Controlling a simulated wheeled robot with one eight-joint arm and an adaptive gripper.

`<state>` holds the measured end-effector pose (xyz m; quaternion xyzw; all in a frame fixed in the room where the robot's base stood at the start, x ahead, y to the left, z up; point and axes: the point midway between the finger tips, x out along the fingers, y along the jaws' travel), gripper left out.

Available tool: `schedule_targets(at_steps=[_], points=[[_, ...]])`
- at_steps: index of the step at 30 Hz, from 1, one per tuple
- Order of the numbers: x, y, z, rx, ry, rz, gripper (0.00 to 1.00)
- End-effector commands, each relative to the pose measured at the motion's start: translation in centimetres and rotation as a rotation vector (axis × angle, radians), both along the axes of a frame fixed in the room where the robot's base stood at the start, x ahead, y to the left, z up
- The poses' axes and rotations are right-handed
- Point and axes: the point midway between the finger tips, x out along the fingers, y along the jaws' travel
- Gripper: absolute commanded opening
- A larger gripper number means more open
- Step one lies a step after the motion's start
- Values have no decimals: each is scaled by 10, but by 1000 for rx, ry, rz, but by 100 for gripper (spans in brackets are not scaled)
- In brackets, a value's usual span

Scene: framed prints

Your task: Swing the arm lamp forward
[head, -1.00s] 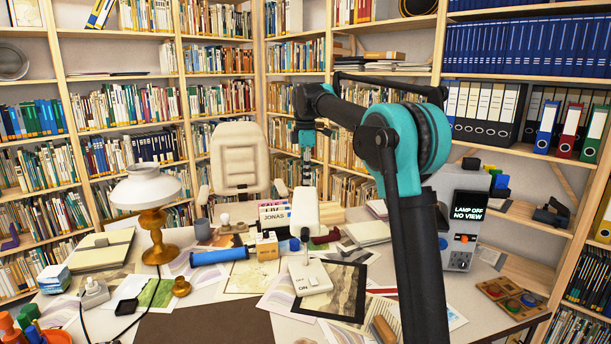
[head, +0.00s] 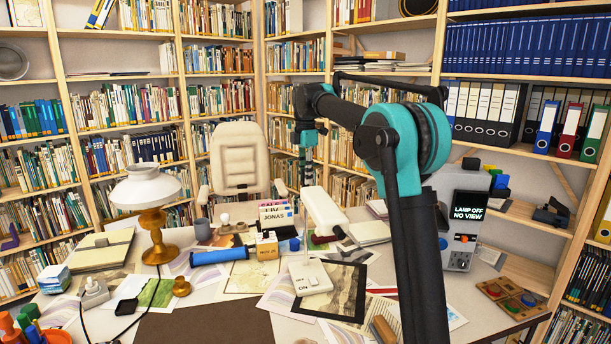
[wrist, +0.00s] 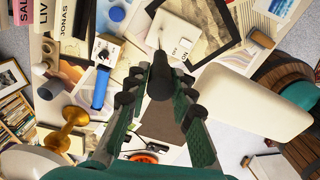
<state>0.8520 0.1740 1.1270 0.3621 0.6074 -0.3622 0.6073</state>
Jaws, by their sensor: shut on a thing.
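The arm lamp's long white head (head: 325,212) slants over the back middle of the desk, its near end toward the right. It also shows in the wrist view (wrist: 245,102), right of my gripper. My gripper (wrist: 158,88) is shut on a dark round grip (wrist: 160,76); how this joins the lamp is not clear. In the head view my gripper (head: 307,165) is above the lamp's far end, its fingertips hard to make out. A white box (head: 310,277) with an ON label lies in front of the lamp. The screen (head: 469,205) reads "LAMP OFF NO VIEW".
A brass lamp with a white shade (head: 147,190) stands at left. A blue cylinder (head: 217,256), a small white-and-orange box (head: 266,246) and a dark-framed print (head: 347,291) lie on the cluttered desk. A beige chair (head: 239,157) stands behind.

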Motion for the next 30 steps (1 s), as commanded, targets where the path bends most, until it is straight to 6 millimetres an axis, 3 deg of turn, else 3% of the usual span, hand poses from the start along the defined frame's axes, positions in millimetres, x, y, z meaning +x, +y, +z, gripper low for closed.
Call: schedule_targets(at_steps=[1,2,7,19,30], points=[[1,0,0,0,-1,0,0],[1,0,0,0,-1,0,24],[0,0,0,0,-1,-1,44],[0,0,7,0,0,-1,44],[1,0,72,0,0,-1,44]])
